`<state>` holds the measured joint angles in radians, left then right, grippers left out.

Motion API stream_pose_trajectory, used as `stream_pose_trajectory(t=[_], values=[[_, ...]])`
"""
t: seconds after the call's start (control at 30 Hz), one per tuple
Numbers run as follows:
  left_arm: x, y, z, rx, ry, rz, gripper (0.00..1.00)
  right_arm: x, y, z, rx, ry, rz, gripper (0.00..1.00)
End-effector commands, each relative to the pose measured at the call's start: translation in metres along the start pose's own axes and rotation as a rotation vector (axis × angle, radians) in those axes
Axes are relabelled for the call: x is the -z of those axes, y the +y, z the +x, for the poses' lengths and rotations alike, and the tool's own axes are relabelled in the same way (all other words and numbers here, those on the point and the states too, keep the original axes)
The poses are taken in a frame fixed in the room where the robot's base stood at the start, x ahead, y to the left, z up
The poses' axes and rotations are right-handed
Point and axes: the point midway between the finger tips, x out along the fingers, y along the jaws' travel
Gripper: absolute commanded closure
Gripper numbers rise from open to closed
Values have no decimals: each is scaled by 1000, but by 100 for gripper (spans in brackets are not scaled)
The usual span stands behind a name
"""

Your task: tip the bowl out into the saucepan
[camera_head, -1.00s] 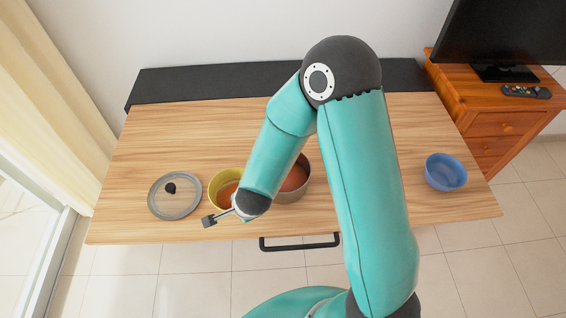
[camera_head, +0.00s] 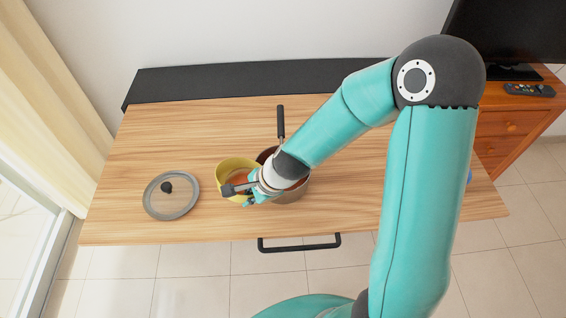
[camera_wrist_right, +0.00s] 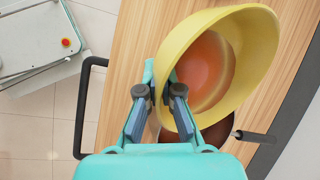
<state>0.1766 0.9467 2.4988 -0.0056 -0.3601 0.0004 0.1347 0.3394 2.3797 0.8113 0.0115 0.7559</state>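The yellow bowl (camera_head: 233,164), with something orange in it, is at the left of the saucepan (camera_head: 292,195). The bowl also shows large and tilted in the right wrist view (camera_wrist_right: 262,45), overlapping the dark saucepan inside (camera_wrist_right: 217,132). My right gripper (camera_head: 242,189) is at the bowl's near side. In the wrist view its fingers (camera_wrist_right: 160,92) are shut on the bowl's rim, one on each side of the wall. The saucepan's dark handle (camera_head: 280,121) points to the back; my right arm hides part of the pan. My left gripper is not in view.
A glass lid (camera_head: 171,202) with a dark knob lies on the wooden table (camera_head: 180,130) at left. A black handle bar (camera_head: 300,246) runs along the front edge. The table's back left is clear.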

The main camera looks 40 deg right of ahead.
Motion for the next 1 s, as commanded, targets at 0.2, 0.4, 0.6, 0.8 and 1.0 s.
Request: stream_pose_trajectory(t=[0.2, 0.4, 0.6, 0.8, 1.0], values=[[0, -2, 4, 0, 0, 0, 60, 1, -3, -1, -2, -27, 9, 100], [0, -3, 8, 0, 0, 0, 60, 2, -5, -4, -8, -54, 17, 100], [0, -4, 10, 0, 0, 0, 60, 2, -7, -6, -12, -79, 23, 100], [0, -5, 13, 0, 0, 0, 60, 3, -9, -8, -17, -104, 32, 100], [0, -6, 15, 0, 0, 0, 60, 3, -10, -10, -23, -131, 38, 100]])
